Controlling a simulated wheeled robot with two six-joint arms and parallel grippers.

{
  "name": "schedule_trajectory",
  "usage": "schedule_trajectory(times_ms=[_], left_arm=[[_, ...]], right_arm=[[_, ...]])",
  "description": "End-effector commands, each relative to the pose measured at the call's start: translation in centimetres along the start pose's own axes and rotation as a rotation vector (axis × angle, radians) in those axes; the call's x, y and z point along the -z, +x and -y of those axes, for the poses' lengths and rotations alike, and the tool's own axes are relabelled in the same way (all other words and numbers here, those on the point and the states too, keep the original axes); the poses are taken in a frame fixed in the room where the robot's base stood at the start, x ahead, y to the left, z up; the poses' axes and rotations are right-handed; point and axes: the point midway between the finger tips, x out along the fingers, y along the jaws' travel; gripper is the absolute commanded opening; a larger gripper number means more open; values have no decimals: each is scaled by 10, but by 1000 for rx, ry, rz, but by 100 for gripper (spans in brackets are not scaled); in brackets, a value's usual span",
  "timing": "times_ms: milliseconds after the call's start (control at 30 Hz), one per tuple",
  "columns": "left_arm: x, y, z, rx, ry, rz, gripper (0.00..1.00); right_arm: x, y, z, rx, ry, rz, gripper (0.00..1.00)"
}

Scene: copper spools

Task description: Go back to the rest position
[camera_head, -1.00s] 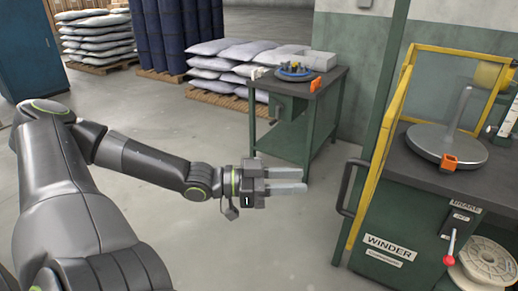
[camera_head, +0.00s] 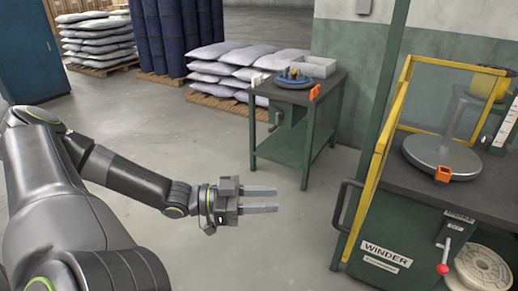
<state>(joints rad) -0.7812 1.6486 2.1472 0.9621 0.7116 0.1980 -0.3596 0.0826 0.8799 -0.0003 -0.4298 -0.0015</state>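My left arm comes in from the left. Its gripper (camera_head: 277,199) hangs over the bare floor, left of the winder (camera_head: 385,255) and in front of the green table (camera_head: 283,148). Its two fingers are apart, with nothing seen between them. It touches neither the table nor the winder. My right gripper is not in view.
The winder has a yellow guard frame (camera_head: 382,150), a round grey plate (camera_head: 420,151), an orange part (camera_head: 443,174), a red-knobbed lever (camera_head: 443,268) and a pale spool (camera_head: 484,272) low down. The table bears a grey tray (camera_head: 314,67) and a blue round item (camera_head: 294,80). Sacks (camera_head: 215,69) lie behind.

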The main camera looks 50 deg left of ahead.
Motion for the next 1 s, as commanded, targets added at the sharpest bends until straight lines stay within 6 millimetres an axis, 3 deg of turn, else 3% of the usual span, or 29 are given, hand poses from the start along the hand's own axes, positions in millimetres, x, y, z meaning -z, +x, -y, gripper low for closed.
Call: schedule_trajectory(times_ms=[200, 800, 933, 1000], left_arm=[[1, -11, -1, -1, 0, 2, 32], [0, -11, 0, 0, 1, 1, 32], [-5, -18, 14, 41, 32, 10, 32], [-12, -29, 34, 98, 70, 28, 32]], right_arm=[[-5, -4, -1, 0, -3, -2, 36], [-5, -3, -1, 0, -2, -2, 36], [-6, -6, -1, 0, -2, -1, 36], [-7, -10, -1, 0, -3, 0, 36]])
